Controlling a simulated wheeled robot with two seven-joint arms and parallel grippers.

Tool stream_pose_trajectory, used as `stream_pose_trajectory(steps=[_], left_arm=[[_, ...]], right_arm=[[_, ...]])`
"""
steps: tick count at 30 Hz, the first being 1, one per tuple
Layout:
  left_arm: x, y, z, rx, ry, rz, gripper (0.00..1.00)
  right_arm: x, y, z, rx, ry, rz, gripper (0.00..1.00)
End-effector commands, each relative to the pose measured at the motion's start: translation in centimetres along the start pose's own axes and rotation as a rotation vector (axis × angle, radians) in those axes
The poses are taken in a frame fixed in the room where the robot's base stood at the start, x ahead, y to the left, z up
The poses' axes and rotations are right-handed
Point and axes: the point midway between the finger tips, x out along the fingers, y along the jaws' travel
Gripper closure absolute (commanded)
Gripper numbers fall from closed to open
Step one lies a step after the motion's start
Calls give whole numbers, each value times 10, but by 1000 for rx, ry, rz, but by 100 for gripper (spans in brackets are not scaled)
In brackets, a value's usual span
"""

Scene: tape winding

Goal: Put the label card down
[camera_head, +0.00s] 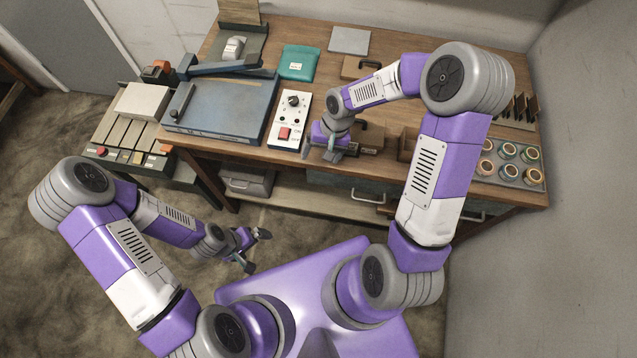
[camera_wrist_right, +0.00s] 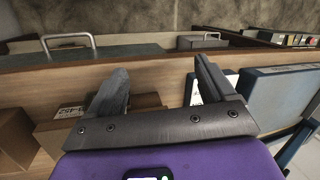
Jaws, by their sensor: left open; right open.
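I cannot make out a separate label card for certain in either view. My right gripper (camera_head: 322,154) hangs over the front edge of the workbench, between the white control box and a brown box. In the right wrist view its two fingers (camera_wrist_right: 155,90) are spread apart with nothing held between them. My left gripper (camera_head: 255,250) is open and empty, low in front of the bench and away from it. A small printed white label (camera_wrist_right: 70,112) shows on a brown box (camera_wrist_right: 95,118) behind the left finger in the wrist view.
The wooden workbench (camera_head: 215,158) holds a white control box (camera_head: 290,120) with a red button, a blue board (camera_head: 225,105), a teal pouch (camera_head: 299,62), a pale flat plate (camera_head: 349,40) and a tray of round rolls (camera_head: 510,165). A side console (camera_head: 130,155) stands left.

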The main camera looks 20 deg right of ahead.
Motion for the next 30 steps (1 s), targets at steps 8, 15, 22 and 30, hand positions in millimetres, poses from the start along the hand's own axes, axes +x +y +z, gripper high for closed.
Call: stream_pose_trajectory(steps=[8, 15, 22, 30], left_arm=[[0, 0, 0, 0, 0, 0, 0], [0, 0, 0, 0, 0, 0, 0], [0, 0, 0, 0, 0, 0, 0], [0, 0, 0, 0, 0, 0, 0]], right_arm=[[130, -2, 96, -83, -31, -132, 17], [162, 17, 137, -114, 7, -102, 17], [164, 19, 140, -120, 17, -96, 17], [164, 19, 139, -119, 18, -97, 17]])
